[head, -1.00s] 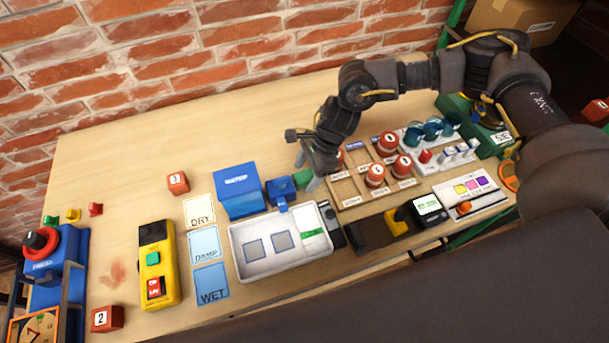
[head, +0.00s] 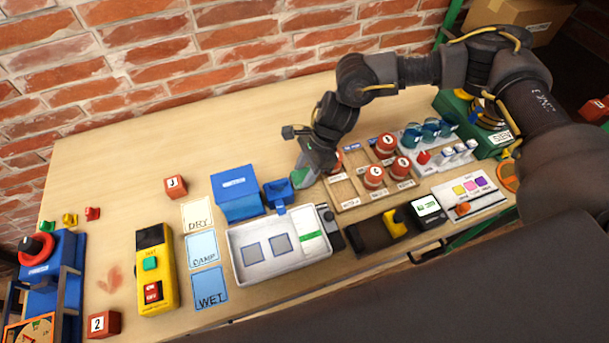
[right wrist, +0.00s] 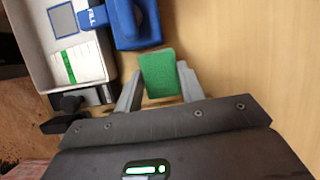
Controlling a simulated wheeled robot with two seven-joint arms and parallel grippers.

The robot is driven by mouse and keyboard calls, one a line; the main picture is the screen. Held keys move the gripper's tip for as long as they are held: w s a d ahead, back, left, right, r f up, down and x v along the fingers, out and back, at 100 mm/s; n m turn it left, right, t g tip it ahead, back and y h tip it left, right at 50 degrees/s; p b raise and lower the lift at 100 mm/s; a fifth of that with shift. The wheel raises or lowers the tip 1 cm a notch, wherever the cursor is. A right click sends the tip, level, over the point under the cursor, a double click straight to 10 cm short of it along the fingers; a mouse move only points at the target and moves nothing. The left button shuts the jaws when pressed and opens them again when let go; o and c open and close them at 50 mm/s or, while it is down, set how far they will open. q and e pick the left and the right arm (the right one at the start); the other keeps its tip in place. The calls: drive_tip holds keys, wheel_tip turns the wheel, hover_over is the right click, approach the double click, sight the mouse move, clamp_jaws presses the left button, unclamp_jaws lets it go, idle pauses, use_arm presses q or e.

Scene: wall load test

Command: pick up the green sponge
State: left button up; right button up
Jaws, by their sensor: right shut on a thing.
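The green sponge (right wrist: 159,74) is a small green block between the two fingers of my right gripper (right wrist: 160,88) in the right wrist view. The right gripper (head: 306,178) is shut on it. In the head view the sponge (head: 301,177) shows partly beside the fingers, just right of the blue tap piece. I cannot tell whether it touches the table. My left gripper is not in view.
The blue water box (head: 237,193) and a white tray (head: 240,262) stand left of the right gripper. A wooden rack (head: 347,191) with red-topped pieces is close on its right. Bare table (head: 250,130) lies behind.

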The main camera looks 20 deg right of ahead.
sight(305, 174)
wheel_tip(305, 174, up, 8)
drive_tip(key=shift+r+b, duration=0.1)
drive_tip(key=shift+b, duration=0.75)
drive_tip(key=o, duration=0.3)
drive_tip(key=shift+c, duration=1)
drive_tip(key=shift+s, duration=0.1)
